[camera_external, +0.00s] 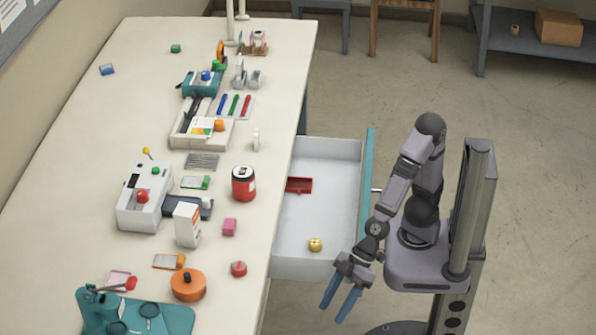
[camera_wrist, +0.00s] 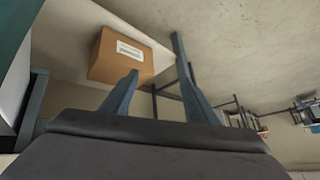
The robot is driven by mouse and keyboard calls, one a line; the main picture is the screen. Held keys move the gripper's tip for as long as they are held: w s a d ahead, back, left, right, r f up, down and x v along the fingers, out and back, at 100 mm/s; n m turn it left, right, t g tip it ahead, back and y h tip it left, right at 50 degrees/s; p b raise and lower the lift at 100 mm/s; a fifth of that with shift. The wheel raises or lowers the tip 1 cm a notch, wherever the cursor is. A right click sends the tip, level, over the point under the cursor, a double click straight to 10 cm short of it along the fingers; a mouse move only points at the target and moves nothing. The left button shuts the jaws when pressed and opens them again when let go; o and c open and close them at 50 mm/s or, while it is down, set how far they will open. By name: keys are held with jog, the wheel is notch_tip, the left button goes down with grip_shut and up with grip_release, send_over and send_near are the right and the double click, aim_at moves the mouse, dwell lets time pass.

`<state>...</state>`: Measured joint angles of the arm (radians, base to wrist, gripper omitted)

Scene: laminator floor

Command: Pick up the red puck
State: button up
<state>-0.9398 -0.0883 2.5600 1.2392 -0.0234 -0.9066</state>
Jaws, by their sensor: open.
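The red puck (camera_external: 238,268) is a small round red piece lying on the white table (camera_external: 75,205) near its right edge, in the external view. It has a lighter mark on its top. My gripper (camera_external: 338,302) is open and empty, to the right of the puck and beyond the table edge, next to the open drawer. Its blue fingers point down and to the left. The wrist view shows the two fingers (camera_wrist: 160,92) apart with nothing between them. The puck does not show in the wrist view.
A red jar (camera_external: 243,184) stands farther back. The open drawer (camera_external: 338,205) holds a yellow ball (camera_external: 315,244) and a red piece (camera_external: 299,185).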

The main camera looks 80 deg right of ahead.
jog(key=w+d+r+m+g+h+p, duration=0.1)
jog(key=w+d+r+p, duration=0.1)
jog(key=d+r+p, duration=0.6)
jog(key=w+d+r+m+g+h+p, duration=0.1)
jog(key=d+r+p, duration=0.2)
jog(key=r+p, duration=0.9)
jog(key=s+d+r+m+g+h+p, duration=0.1)
jog(key=d+r+m+h+p, duration=0.1)
jog(key=d+r+p, duration=0.7)
jog(key=s+d+r+m+g+h+p, duration=0.1)
jog(key=s+d+r+m+h+p, duration=0.1)
jog(key=d+r+p, duration=0.7)
jog(key=w+a+f+n+t+y+b, duration=0.1)
jog(key=w+a+f+t+b, duration=0.3)
jog(key=w+a+f+b, duration=0.2)
jog(key=w+a+f+n+t+y+b, duration=0.1)
jog(key=w+a+f+t+b, duration=0.3)
jog(key=a+f+b, duration=0.4)
jog(key=w+a+f+n+t+y+b, duration=0.1)
jog(key=w+a+f+t+y+b, duration=0.1)
jog(key=w+a+f+t+b, duration=0.2)
jog(key=w+a+f+b, duration=0.3)
jog(key=a+b, duration=0.5)
jog(key=a, duration=0.1)
jog(key=shift+w+f, duration=0.3)
jog(key=shift+f, duration=0.05)
jog(key=shift+w, duration=0.1)
